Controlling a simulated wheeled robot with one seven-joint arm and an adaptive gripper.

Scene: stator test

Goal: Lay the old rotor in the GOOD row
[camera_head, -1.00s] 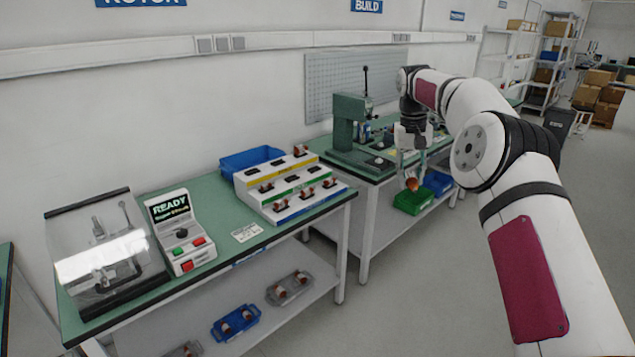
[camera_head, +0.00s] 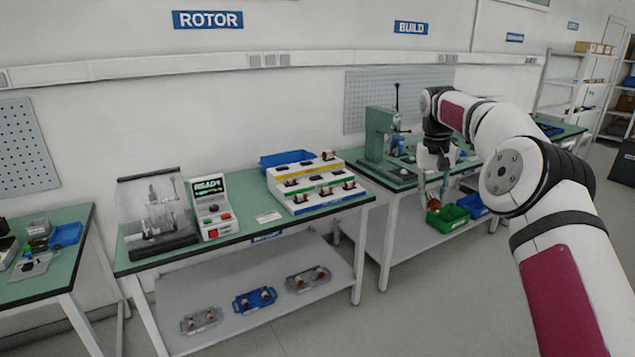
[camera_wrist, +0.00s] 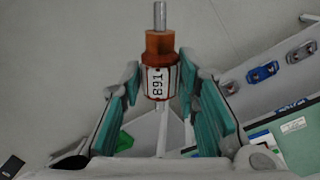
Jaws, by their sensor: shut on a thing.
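My gripper (camera_head: 434,190) is shut on the rotor (camera_wrist: 158,82), which has a copper-brown end, a metal shaft and a white label with digits lying sideways. In the head view the rotor (camera_head: 433,204) is small and hangs between the fingers, in front of the build bench. The stepped white rack (camera_head: 318,199) stands on the rotor bench to the left of my gripper. Its tiers carry yellow, green and blue strips, and several rotors sit in it, mostly toward the front. The row words are too small to read, so I cannot tell which row is GOOD.
A green bin (camera_head: 448,218) and a blue bin (camera_head: 472,205) are near my gripper. A blue tray (camera_head: 287,159) is behind the rack. A tester with a READY screen (camera_head: 209,188) and a clear-covered machine (camera_head: 157,212) stand left. A green press (camera_head: 380,135) is on the build bench.

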